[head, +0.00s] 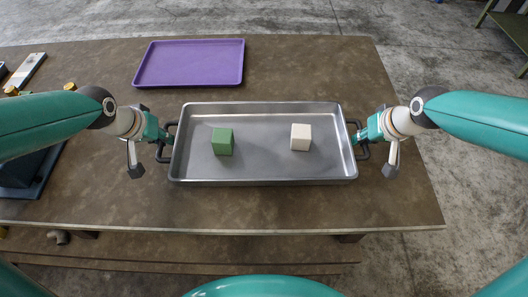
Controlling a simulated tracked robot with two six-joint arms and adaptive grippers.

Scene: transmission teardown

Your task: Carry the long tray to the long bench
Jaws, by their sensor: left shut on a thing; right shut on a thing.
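The long tray (262,172) is a grey metal tray with a dark handle at each short end. It is in the middle of the head view, over the brown table. A green cube (222,141) lies in its left half and a white cube (301,137) in its right half. My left gripper (166,139) is shut on the left handle. My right gripper (358,138) is shut on the right handle. I cannot tell whether the tray touches the table top. I cannot make out which surface is the long bench.
A purple tray (190,63) lies behind the long tray on the brown table (300,75). Dark objects and small yellow parts (70,86) are at the table's left. Concrete floor (410,60) shows behind and right. A green-framed bench (510,25) stands at the far right.

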